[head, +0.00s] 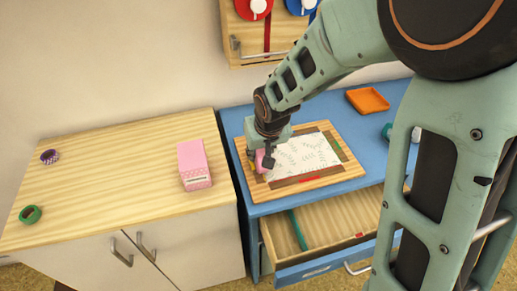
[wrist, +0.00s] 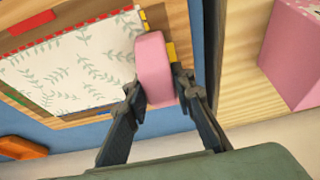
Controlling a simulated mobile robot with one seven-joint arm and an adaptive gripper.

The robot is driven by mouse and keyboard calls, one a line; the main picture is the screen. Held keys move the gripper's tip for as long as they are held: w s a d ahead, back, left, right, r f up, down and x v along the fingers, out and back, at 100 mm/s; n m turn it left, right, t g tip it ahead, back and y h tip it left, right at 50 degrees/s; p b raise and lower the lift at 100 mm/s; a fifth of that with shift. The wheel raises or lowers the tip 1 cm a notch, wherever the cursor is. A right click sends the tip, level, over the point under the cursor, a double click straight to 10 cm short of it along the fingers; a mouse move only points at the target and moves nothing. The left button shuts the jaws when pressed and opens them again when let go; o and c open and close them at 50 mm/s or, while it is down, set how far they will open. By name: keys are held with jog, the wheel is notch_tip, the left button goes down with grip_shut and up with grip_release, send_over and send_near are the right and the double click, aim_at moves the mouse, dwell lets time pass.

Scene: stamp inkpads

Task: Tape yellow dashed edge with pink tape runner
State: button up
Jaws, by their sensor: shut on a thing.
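My gripper (wrist: 163,88) is shut on the pink tape runner (wrist: 153,65), with one finger on each side of it. In the head view the pink tape runner (head: 261,160) is at the left edge of the patterned white sheet (head: 308,153). The sheet lies on a wooden board (head: 335,176) with coloured strips around it. A small yellow piece (wrist: 171,51) shows just beside the runner in the wrist view. The runner and gripper hide most of that edge, so I cannot tell whether the runner touches the sheet.
The board lies on a blue desk (head: 235,122) with an open drawer (head: 325,222) below. An orange tray (head: 367,100) is at the back right. A pink box (head: 194,165), a purple roll (head: 49,156) and a green roll (head: 30,214) stand on the left cabinet, which has free room.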

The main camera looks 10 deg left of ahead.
jog(key=shift+s+d+f, duration=0.1)
jog(key=shift+s+d, duration=0.4)
jog(key=shift+s, duration=0.6)
jog(key=shift+s+d+r, duration=0.1)
jog(key=shift+s+d, duration=0.45)
jog(key=shift+s, duration=0.5)
jog(key=shift+s+d+f, duration=0.1)
jog(key=shift+s+d, duration=0.4)
jog(key=shift+s, duration=0.6)
notch_tip(320, 180, up, 7)
jog(key=p, duration=0.5)
jog(key=shift+w, duration=0.1)
notch_tip(320, 180, down, 5)
jog(key=b, duration=0.5)
jog(key=shift+f, duration=0.2)
jog(key=shift+f+b, duration=0.75)
jog(key=shift+b, duration=0.1)
jog(key=shift+w+a+b, duration=0.15)
jog(key=shift+w+a, duration=0.15)
jog(key=shift+w, duration=0.3)
jog(key=shift+w+a+b, duration=0.1)
jog(key=shift+w+a, duration=0.2)
jog(key=shift+w, duration=0.3)
jog(key=shift+w+a+b, duration=0.15)
jog(key=shift+w+a, duration=0.15)
jog(key=shift+w, duration=0.3)
